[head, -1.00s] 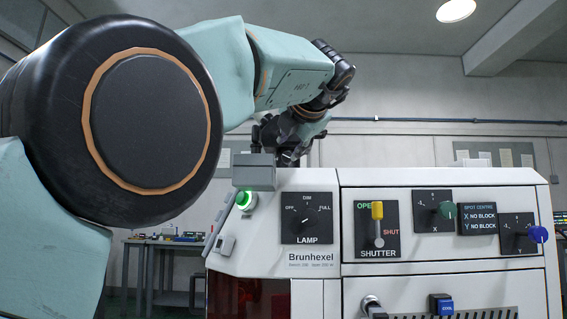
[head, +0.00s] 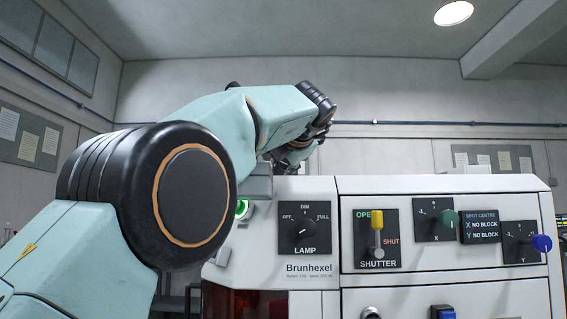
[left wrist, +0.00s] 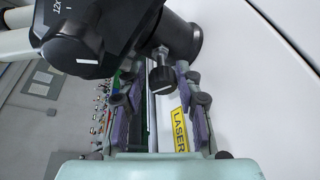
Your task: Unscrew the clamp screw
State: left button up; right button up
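The clamp screw is a black knurled knob (left wrist: 163,82) on a short metal stem. In the left wrist view it stands out from a black cylindrical housing (left wrist: 180,38). My left gripper (left wrist: 158,90) is open, with purple pads on its fingers. One finger is on each side of the knob in that view, with a gap to each pad; I cannot tell how deep the knob lies between them. In the head view my left arm reaches over the machine's left top corner, and its fingers are hidden there. My right gripper is in neither view.
The white machine (head: 312,282) fills the lower right of the head view. Its front carries a lamp dial (head: 304,228), a yellow shutter lever (head: 377,222), and green and blue knobs. A yellow LASER label (left wrist: 180,130) is near the fingers in the left wrist view.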

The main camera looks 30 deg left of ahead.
pick_arm(q)
jog(key=shift+w+d, duration=0.2)
jog(key=shift+w, duration=0.05)
jog(key=shift+c, duration=0.3)
jog(key=shift+s+a, duration=0.1)
jog(key=shift+s, duration=0.05)
jog(key=c, duration=0.3)
grip_shut()
jog(key=shift+r+n+h+p, duration=0.1)
jog(key=shift+n+h+p, duration=0.4)
jog(key=shift+n+p, duration=0.5)
jog(key=shift+n+h+p, duration=0.4)
jog(key=shift+n, duration=0.7)
jog(key=shift+f, duration=0.2)
